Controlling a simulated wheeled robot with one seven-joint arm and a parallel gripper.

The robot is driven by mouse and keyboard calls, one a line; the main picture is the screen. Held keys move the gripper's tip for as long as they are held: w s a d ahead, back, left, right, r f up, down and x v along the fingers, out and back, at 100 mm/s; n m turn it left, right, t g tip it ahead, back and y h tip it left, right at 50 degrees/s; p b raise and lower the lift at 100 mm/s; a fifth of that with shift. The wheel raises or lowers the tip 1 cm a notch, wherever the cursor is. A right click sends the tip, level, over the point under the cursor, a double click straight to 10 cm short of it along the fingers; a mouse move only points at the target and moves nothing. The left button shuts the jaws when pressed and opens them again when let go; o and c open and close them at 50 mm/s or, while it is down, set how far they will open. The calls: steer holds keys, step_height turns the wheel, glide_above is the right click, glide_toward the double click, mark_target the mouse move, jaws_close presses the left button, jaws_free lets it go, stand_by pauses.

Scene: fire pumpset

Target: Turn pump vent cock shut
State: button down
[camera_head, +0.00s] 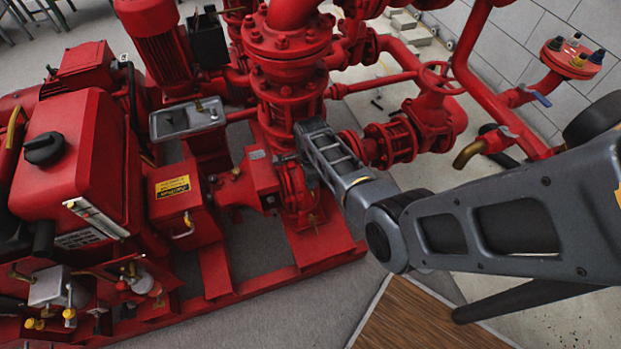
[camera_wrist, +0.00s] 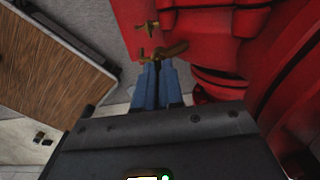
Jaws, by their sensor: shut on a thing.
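The pump vent cock (camera_wrist: 174,49) is a small brass fitting with a lever, seen in the wrist view against the red pump. My gripper (camera_wrist: 158,66) has its two blue fingers close together, with their tips at the brass cock. The fingers are shut on the cock; the exact contact is dark and partly hidden. A second small brass fitting (camera_wrist: 147,29) lies just beyond it. In the head view the red pump (camera_head: 295,195) stands at the centre, and my arm reaches to its right side. The fingertips and the cock are hidden there by my arm.
A vertical red flanged pipe (camera_head: 290,85) rises above the pump. A red valve with a handwheel (camera_head: 437,78) stands behind my arm. A red engine unit (camera_head: 70,150) fills the left. A wooden board (camera_head: 410,318) lies on the floor at the front.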

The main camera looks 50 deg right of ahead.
steer(key=shift+w+a, duration=0.1)
steer(key=shift+w, duration=0.05)
steer(key=c, duration=1.3)
jaws_free()
steer(key=shift+o, duration=0.2)
step_height(320, 180, up, 8)
steer(key=shift+f+p, duration=0.1)
steer(key=shift+p, duration=0.65)
